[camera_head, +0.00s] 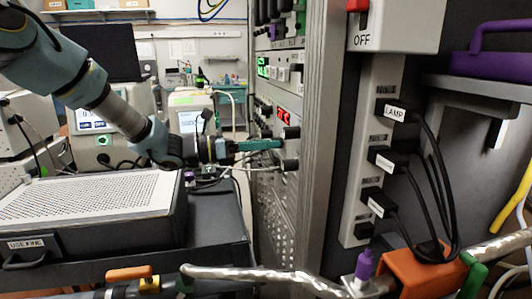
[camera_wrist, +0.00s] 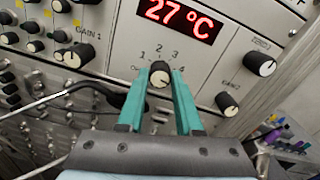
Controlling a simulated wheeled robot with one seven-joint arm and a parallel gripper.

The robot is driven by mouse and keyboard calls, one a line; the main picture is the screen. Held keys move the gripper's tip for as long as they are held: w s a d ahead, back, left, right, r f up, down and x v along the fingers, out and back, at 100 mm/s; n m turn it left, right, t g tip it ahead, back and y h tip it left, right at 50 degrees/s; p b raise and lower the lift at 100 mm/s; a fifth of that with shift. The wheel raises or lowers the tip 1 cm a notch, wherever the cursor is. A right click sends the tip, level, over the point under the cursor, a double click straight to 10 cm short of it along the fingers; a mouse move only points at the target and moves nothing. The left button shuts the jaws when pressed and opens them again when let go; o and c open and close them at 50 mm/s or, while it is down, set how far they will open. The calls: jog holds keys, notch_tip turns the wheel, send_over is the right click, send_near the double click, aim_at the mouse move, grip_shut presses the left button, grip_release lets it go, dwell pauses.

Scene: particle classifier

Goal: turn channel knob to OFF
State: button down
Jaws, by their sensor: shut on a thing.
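The channel knob (camera_wrist: 160,76) is a small black dial with a pale face, on a light grey panel below a red display in the wrist view. Numbers 1 to 4 are printed in an arc above it, with a partly covered mark at lower left. The direction of its pointer is hard to make out. My gripper (camera_wrist: 161,80) has its two teal fingers on either side of this knob, shut on it.
The red display (camera_wrist: 180,16) reads 27 °C. A black cable lies close left of the fingers. A perforated box (camera_head: 90,198) stands below my arm.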

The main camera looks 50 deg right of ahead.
jog(key=m+p, duration=1.3)
jog(key=m, duration=1.6)
jog(key=shift+m, duration=0.3)
dwell(1.0)
dwell(0.5)
jog(key=c, duration=0.6)
grip_release()
jog(key=shift+w, duration=0.1)
